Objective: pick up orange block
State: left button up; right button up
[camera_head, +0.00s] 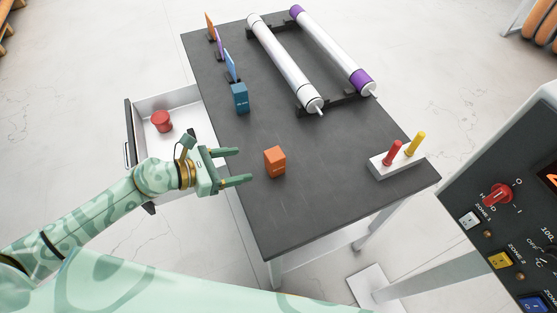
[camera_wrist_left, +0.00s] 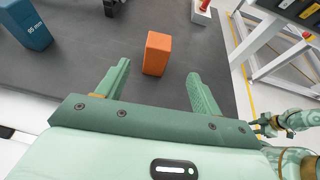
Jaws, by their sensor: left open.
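The orange block (camera_head: 275,162) stands upright on the dark grey table (camera_head: 300,210), near its left front part. In the left wrist view the orange block (camera_wrist_left: 157,53) stands just beyond the fingertips, roughly between their lines. My left gripper (camera_head: 240,166) is open and empty, left of the block and apart from it. Its two green fingers also show in the left wrist view (camera_wrist_left: 158,75). My right gripper cannot be made out in the head view. In the left wrist view, part of a green arm (camera_wrist_left: 290,120) shows at the right edge.
A blue block (camera_head: 240,98) stands behind the gripper. Thin upright panels (camera_head: 220,45) line the far left edge. Two long rollers (camera_head: 285,62) lie at the back. A white holder (camera_head: 397,163) carries red and yellow pegs. An open drawer (camera_head: 183,121) holds a red cylinder (camera_head: 161,121).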

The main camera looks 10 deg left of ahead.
aim_at(267, 159)
pick_arm(q)
jog(key=x, duration=0.8)
jog(key=shift+a, duration=0.1)
jog(key=shift+w+d+f+b, duration=0.25)
jog(key=shift+w+d+b, duration=0.1)
jog(key=shift+w+d, duration=0.1)
jog(key=x, duration=0.2)
jog(key=b+x, duration=0.1)
jog(key=x, duration=0.2)
jog(key=shift+a+f, duration=0.2)
jog(key=c, duration=1.2)
